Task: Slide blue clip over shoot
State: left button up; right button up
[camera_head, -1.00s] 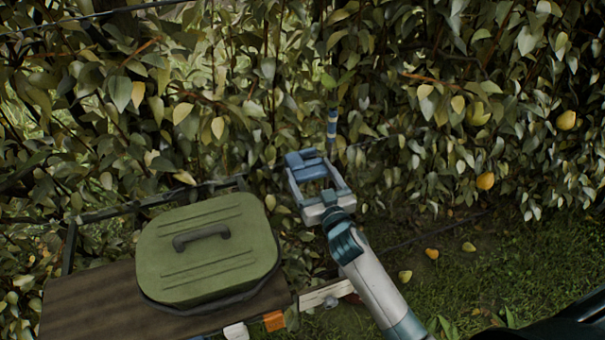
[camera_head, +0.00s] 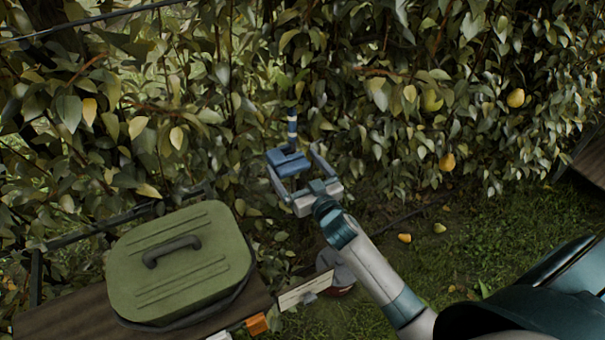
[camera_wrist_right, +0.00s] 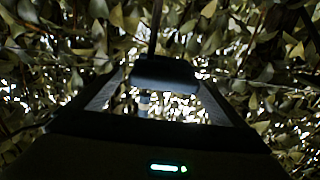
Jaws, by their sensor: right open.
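The blue clip (camera_head: 287,161) is at the fingertips of my right gripper (camera_head: 301,164), near the left finger. The right finger stands apart from it in the head view. In the right wrist view the clip (camera_wrist_right: 165,73) is a dark block between the fingertips. The shoot, with blue and white bands (camera_head: 292,127), rises just above the clip in the head view. A thin dark stem (camera_wrist_right: 155,30) and a banded piece (camera_wrist_right: 145,103) line up with the clip in the wrist view. I cannot tell whether the clip is around the shoot. My left gripper is not in view.
A green lidded box (camera_head: 180,262) sits on a dark wooden board (camera_head: 60,318) at lower left. Dense leaves (camera_head: 180,100) surround the shoot. Grass (camera_head: 440,255) at lower right is open, with fallen pears (camera_head: 404,238).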

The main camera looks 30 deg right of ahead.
jog(key=s+b, duration=0.5)
jog(key=s, duration=1.2)
jog(key=shift+s+d, duration=0.2)
jog(key=shift+d, duration=0.2)
jog(key=shift+f, duration=0.15)
